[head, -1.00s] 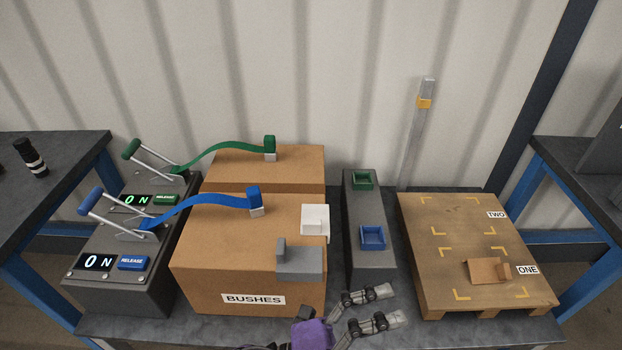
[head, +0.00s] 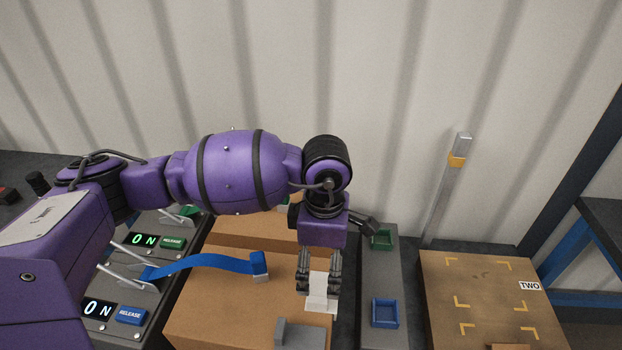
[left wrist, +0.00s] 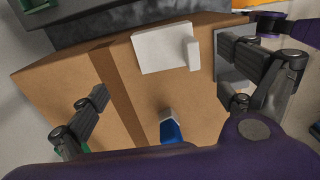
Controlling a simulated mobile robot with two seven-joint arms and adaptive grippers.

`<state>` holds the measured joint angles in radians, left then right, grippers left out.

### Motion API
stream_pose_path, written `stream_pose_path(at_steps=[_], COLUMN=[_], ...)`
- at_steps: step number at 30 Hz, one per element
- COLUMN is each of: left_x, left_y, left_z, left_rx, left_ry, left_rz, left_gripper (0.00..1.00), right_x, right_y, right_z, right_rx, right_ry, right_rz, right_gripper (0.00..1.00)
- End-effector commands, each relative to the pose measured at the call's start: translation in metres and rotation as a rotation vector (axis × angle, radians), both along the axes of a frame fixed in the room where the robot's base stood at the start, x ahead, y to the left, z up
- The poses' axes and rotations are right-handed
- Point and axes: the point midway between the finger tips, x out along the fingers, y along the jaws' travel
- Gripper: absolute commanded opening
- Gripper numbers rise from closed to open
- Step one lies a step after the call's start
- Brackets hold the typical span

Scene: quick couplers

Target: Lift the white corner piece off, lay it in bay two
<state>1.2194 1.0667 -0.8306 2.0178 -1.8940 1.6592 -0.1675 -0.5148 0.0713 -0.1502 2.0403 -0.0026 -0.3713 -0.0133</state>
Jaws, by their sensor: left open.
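The white corner piece (head: 321,303) sits on the right edge of the near brown carton (head: 225,310). It also shows in the left wrist view (left wrist: 162,50), on the carton's far edge, with a raised block at its right end. My left gripper (head: 319,284) is open, pointing down over the white piece and partly covering it in the head view. In the left wrist view the fingers (left wrist: 165,90) are wide apart with nothing between their tips. Bay two (head: 485,285) is an empty area with yellow corner marks on the wooden pallet, beside a TWO label (head: 530,286).
A grey corner piece (head: 300,335) is at the carton's near right edge. A blue strap (head: 205,262) ends on the carton left of the white piece. A dark block with green (head: 381,240) and blue (head: 385,313) trays stands between carton and pallet. An upright post (head: 446,190) rises behind.

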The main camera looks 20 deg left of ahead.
Motion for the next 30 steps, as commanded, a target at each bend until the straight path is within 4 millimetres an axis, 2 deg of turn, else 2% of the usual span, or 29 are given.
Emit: stream_pose_path(at_steps=[5, 9, 13, 18, 28, 30], left_x=[0.0, -0.001, -0.001, -0.001, -0.001, -0.001], left_y=[-0.001, 0.0, -0.001, 0.0, -0.001, -0.001], left_z=[-0.017, -0.04, -0.059, -0.073, -0.076, -0.076], left_rx=[0.001, -0.001, -0.002, -0.001, -0.002, -0.002], left_ry=[0.001, 0.002, 0.002, 0.001, -0.001, -0.001], left_rz=[0.0, 0.0, 0.0, 0.0, -0.001, -0.001], left_gripper=[0.97, 0.97, 0.97, 0.97, 0.97, 0.88], right_x=[-0.026, -0.044, -0.04, -0.024, -0.023, -0.025], right_y=[-0.004, -0.007, -0.006, -0.004, -0.004, -0.004], right_z=[-0.011, -0.019, -0.017, -0.01, -0.007, -0.009], right_rx=[-0.005, -0.009, -0.008, -0.005, -0.005, -0.005], right_ry=[0.053, 0.09, 0.081, 0.049, 0.044, 0.048], right_rz=[-0.009, -0.012, -0.011, -0.006, -0.007, -0.007], right_gripper=[0.93, 0.93, 0.93, 0.93, 0.93, 0.93])
